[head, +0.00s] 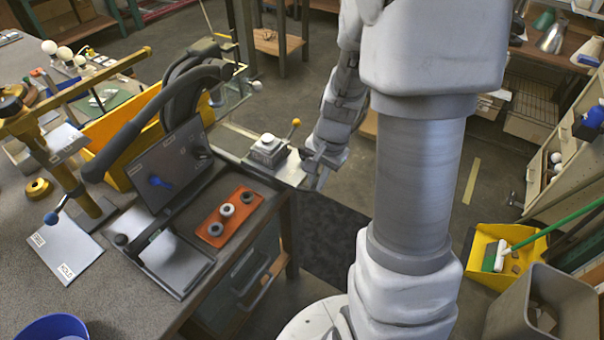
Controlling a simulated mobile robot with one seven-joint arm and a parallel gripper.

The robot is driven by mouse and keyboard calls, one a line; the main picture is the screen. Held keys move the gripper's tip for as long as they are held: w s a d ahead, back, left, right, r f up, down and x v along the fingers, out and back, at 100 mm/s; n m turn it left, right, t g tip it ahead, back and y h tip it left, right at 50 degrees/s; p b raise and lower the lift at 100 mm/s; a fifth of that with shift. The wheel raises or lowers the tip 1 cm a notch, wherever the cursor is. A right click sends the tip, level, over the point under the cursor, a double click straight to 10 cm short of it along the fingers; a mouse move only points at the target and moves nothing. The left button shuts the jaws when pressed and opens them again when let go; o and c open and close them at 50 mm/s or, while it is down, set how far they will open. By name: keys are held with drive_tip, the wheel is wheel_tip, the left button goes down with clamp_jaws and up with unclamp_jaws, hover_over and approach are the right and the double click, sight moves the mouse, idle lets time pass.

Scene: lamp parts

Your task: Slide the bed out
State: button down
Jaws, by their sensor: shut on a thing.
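A light grey plate, which looks like the bed (290,172), lies at the table's far right edge and carries a white and grey block (268,150). A rod with a yellow ball (295,123) rises beside the block. My gripper (318,170) is at the plate's right end, shut on the bed there. The fingertips are small and partly hidden by my wrist, so the exact grip point is unclear. A dark grey machine with a curved arm (150,118) and an upright panel (170,165) stands left of the plate.
An orange tray (240,222) with several rings lies in front of the plate. A flat grey plate (172,262) and a yellow stand (62,165) are further left. The floor (340,235) right of the table is clear near my arm. A yellow dustpan (483,262) and grey bin (570,298) stand at right.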

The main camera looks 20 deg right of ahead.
drive_tip(key=shift+s+d, duration=0.2)
drive_tip(key=shift+s, duration=0.1)
drive_tip(key=c, duration=0.9)
unclamp_jaws()
drive_tip(key=shift+s+d, duration=0.1)
drive_tip(key=shift+o, duration=0.2)
wheel_tip(320, 180, up, 17)
drive_tip(key=s+d+p, duration=0.1)
drive_tip(key=s+p, duration=0.1)
drive_tip(key=p, duration=0.1)
drive_tip(key=shift+s+d+p, duration=0.2)
drive_tip(key=shift+d+p, duration=0.15)
drive_tip(key=shift+a+r, duration=0.1)
drive_tip(key=shift+r, duration=0.05)
